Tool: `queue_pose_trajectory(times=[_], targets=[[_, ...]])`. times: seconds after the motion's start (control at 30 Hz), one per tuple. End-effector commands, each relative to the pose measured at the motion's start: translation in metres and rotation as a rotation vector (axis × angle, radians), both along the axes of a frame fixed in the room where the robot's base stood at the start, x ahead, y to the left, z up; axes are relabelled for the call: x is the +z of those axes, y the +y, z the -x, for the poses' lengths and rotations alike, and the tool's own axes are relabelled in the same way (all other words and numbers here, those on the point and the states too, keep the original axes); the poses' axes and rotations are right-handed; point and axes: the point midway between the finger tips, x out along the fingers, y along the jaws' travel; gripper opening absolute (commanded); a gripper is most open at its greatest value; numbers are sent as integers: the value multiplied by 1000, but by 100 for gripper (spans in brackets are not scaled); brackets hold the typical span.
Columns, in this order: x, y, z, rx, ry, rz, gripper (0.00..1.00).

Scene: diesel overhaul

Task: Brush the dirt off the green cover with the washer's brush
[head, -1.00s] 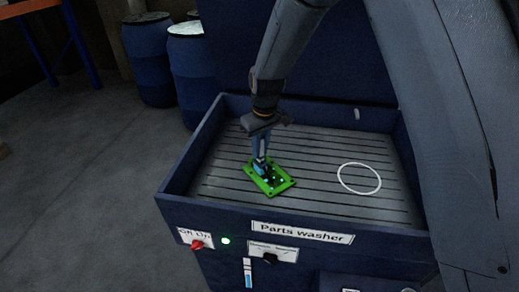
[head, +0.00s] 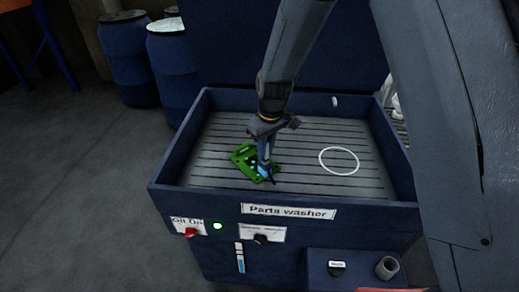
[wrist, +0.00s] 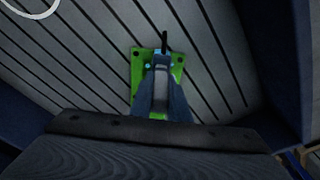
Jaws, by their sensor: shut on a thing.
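The green cover (head: 243,159) lies flat on the slatted floor of the parts washer's basin (head: 215,180), left of the white ring. My gripper (head: 264,164) points down over the right part of the cover. In the wrist view the gripper (wrist: 161,85) is shut on a slim grey tool with a dark end (wrist: 165,42), which looks like the brush. The cover shows around it in the wrist view (wrist: 138,76), with dark spots near its corners. The fingers hide the middle of the cover, and I cannot tell how much dirt is there or whether the brush touches it.
The basin's raised walls surround the work area. A white ring (head: 339,161) is marked on the slats to the right, where the floor is clear. A red knob (head: 191,232) and a lit green lamp (head: 217,226) are on the front. Blue drums (head: 173,75) stand behind left.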

Motion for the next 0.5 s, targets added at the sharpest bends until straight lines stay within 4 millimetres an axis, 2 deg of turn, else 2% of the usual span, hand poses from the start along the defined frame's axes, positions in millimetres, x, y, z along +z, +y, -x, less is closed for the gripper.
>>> queue_pose_trajectory(times=[0.07, 0.13, 0.5], targets=[[6, -2, 1, -1, -1, -1, 0], [22, -1, 0, 2, -5, -2, 0], [54, -1, 2, 2, -1, -1, 0]])
